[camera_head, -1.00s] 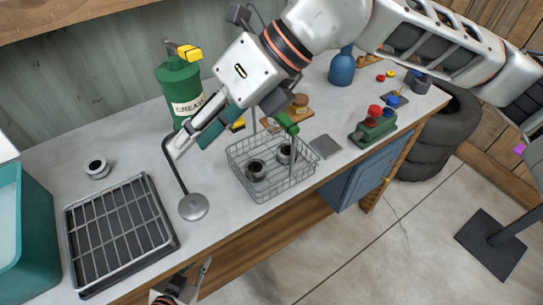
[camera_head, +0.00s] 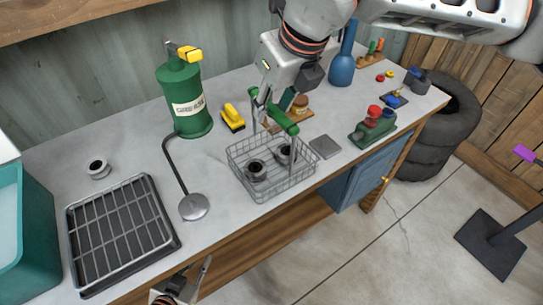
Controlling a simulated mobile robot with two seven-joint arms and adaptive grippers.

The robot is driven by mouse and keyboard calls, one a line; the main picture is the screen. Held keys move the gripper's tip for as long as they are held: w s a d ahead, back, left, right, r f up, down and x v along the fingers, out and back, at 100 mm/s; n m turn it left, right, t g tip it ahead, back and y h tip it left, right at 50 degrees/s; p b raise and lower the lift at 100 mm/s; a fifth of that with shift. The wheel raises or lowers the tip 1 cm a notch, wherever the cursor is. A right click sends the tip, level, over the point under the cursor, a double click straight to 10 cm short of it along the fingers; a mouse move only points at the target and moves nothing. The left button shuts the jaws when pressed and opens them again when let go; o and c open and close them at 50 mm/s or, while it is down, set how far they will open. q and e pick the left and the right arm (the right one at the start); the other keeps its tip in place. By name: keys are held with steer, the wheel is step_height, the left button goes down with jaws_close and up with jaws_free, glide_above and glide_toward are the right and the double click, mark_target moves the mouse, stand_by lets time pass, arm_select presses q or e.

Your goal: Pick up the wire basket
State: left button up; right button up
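The wire basket (camera_head: 262,182) stands on the grey worktop near its front edge, with two small dark-and-white cylindrical parts inside. Its raised handle has a green grip (camera_head: 282,121). My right gripper (camera_head: 270,108) points down from above, close by the handle. The handle and fingers overlap in the picture, so I cannot tell whether they touch or whether the fingers are closed. The basket still rests on the worktop. My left gripper (camera_head: 189,278) is at the bottom edge, partly cut off, in front of the worktop. Its fingers look apart and empty.
A green grease canister (camera_head: 187,100) and yellow brush (camera_head: 232,118) are behind. A grey plate (camera_head: 325,146) and green-red device (camera_head: 373,127) are right.

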steer(key=shift+x, duration=1.15)
steer(key=shift+f+b, duration=0.25)
steer(key=shift+b, duration=0.05)
steer(key=shift+r, duration=0.1)
jaws_close()
